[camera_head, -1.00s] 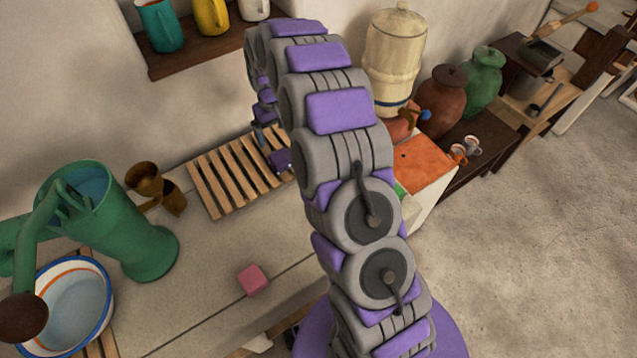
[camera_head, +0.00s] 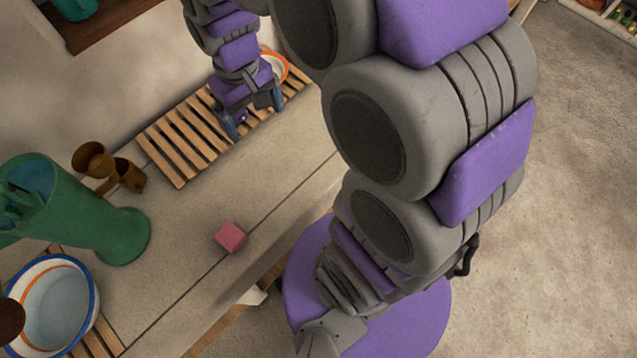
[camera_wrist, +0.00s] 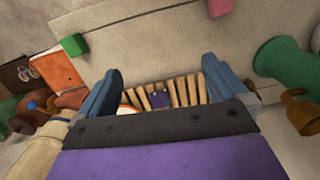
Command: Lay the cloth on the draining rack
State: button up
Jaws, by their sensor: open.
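The slatted wooden draining rack (camera_head: 170,150) lies on the counter against the wall. It also shows in the wrist view (camera_wrist: 180,93). A small dark purple piece (camera_wrist: 160,99), which looks like the folded cloth, lies on the slats there; I cannot be sure of its material. My gripper (camera_head: 254,121) points down over the rack. In the wrist view my gripper (camera_wrist: 162,66) is open, its two blue-grey fingers apart, with the purple piece seen between them and not touching them. In the head view my gripper mostly hides that piece.
An orange-rimmed dish (camera_head: 276,68) is at the rack's right end. A pink block (camera_head: 231,237) lies on clear counter in front. A green jug (camera_head: 110,225), brass cups (camera_head: 110,165) and a blue-rimmed basin (camera_head: 60,300) stand left. A green block (camera_wrist: 73,44) sits on the counter.

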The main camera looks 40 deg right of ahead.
jog(key=s+d+m, duration=0.1)
jog(key=s, duration=1.8)
jog(key=shift+s+r+m+g, duration=0.25)
jog(key=shift+s+m+g, duration=0.05)
jog(key=shift+s+g, duration=0.1)
